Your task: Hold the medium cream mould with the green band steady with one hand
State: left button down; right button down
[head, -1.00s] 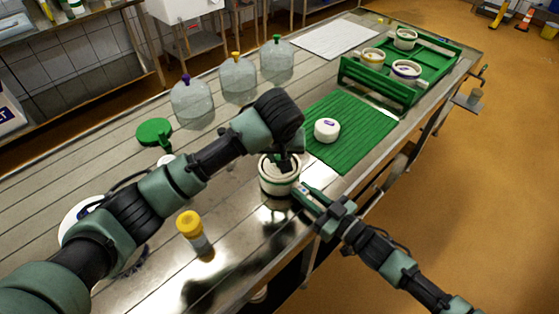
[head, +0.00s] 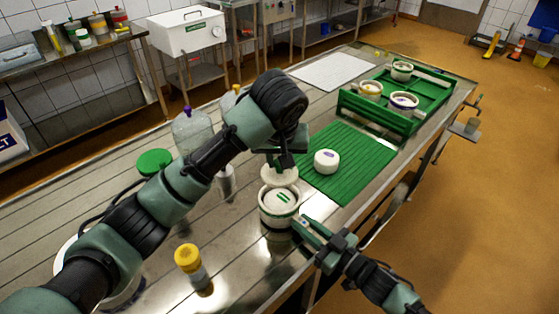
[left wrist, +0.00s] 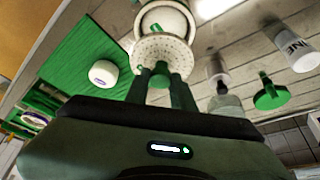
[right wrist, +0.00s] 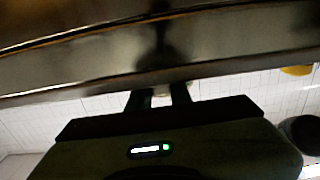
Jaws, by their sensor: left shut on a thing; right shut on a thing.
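The medium cream mould with the green band (head: 278,212) stands upright on the steel table, with a white cheese bearing a green mark inside. My right gripper (head: 297,228) is shut on the mould's near right side; its wrist view is dark, and the grasp is hard to see there. My left gripper (head: 283,161) is shut on a pale perforated disc (head: 279,177) and holds it above the mould's far rim. In the left wrist view the disc (left wrist: 163,50) is at the fingertips and partly covers the mould (left wrist: 166,5).
A green mat (head: 345,165) with a white cheese (head: 326,161) lies beyond the mould. A green tray (head: 440,88) holds several small moulds.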

pick_arm(q)
jog(key=shift+r, duration=4)
pick_arm(e)
jog(key=c, duration=1.2)
grip_release()
